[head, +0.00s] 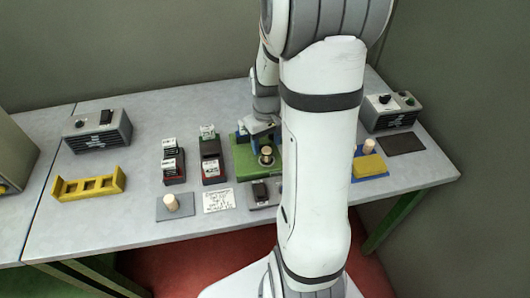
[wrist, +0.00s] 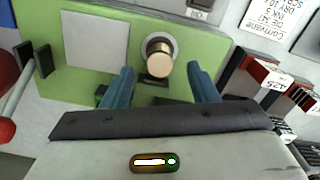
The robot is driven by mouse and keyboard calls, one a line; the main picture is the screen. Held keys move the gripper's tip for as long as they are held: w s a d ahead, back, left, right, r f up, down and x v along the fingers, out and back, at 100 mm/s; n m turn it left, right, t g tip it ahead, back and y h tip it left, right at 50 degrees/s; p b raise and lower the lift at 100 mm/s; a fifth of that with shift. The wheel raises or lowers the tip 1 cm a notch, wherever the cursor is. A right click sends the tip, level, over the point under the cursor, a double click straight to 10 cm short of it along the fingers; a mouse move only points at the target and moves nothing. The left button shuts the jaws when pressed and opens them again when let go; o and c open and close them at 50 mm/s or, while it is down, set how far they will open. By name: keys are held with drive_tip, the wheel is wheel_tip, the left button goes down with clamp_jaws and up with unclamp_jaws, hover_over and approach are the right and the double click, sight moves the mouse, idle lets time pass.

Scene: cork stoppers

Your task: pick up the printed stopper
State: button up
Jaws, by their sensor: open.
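A cream cork stopper (head: 266,151) stands in a round grey seat on a green fixture (head: 243,169). In the wrist view this stopper (wrist: 160,66) rises from its pale ring, with a dark area on its upper side; I cannot tell whether that is print. My gripper (wrist: 160,84) is open, its two blue fingers apart and below the stopper in the picture, not touching it. In the head view my gripper (head: 261,128) is just behind the stopper. Another pale stopper (head: 171,202) stands on a grey mat at the left, with no print readable.
Red and dark boxes with labels (head: 173,166) stand left of the fixture. A white written card (head: 219,200) lies in front. A yellow rack (head: 89,184) is far left. A yellow block on a blue tray (head: 371,167) is right. Grey consoles (head: 97,131) stand at the back.

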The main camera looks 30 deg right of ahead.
sight(266, 150)
wheel_tip(266, 150, down, 4)
drive_tip(key=shift+f+p, duration=0.1)
drive_tip(key=shift+p, duration=0.2)
drive_tip(key=c, duration=1.1)
